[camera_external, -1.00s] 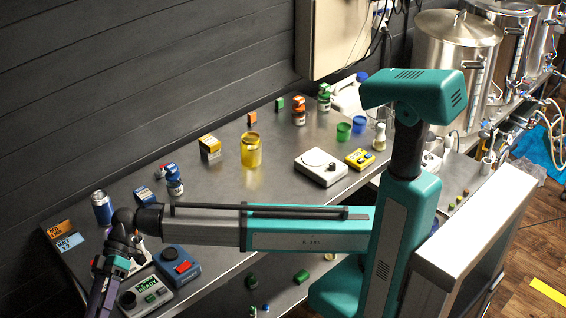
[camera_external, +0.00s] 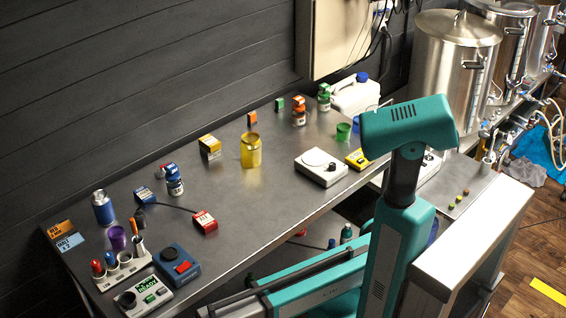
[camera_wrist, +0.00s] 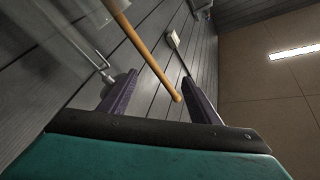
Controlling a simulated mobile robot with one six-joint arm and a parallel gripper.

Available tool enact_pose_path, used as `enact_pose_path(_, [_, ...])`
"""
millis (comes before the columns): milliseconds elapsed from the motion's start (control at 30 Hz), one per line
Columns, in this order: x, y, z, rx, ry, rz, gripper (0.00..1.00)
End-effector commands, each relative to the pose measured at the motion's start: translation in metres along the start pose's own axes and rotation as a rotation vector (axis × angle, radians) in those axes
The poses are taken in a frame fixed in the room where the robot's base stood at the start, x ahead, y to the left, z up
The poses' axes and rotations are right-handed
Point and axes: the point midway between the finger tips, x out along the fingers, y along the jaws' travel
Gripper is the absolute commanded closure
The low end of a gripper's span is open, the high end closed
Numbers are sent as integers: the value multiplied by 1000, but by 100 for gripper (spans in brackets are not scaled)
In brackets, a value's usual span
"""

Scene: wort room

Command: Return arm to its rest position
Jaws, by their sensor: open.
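My gripper (camera_wrist: 160,98) shows in the wrist view with its two dark purple fingers apart and nothing between their tips. Behind the fingers are grey wall boards, a wooden rod and a ceiling with a light. In the external view my teal arm is drawn back, low along the front side of the metal bench (camera_external: 250,215). The gripper itself is out of the external picture.
Steel kettles (camera_external: 455,70) stand at the back right.

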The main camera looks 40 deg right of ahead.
Motion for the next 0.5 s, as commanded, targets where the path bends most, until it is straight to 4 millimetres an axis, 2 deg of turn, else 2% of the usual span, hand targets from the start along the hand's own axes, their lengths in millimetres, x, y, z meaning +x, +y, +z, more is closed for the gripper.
enact_pose_path(33, [2, -3, 8, 44, 11, -17, 43])
enact_pose_path(233, [-4, -4, 26, 239, 47, -53, 43])
enact_pose_path(367, [-19, 0, 36, 399, 70, -60, 43])
enact_pose_path(500, [-43, 5, 49, 614, 101, -62, 43])
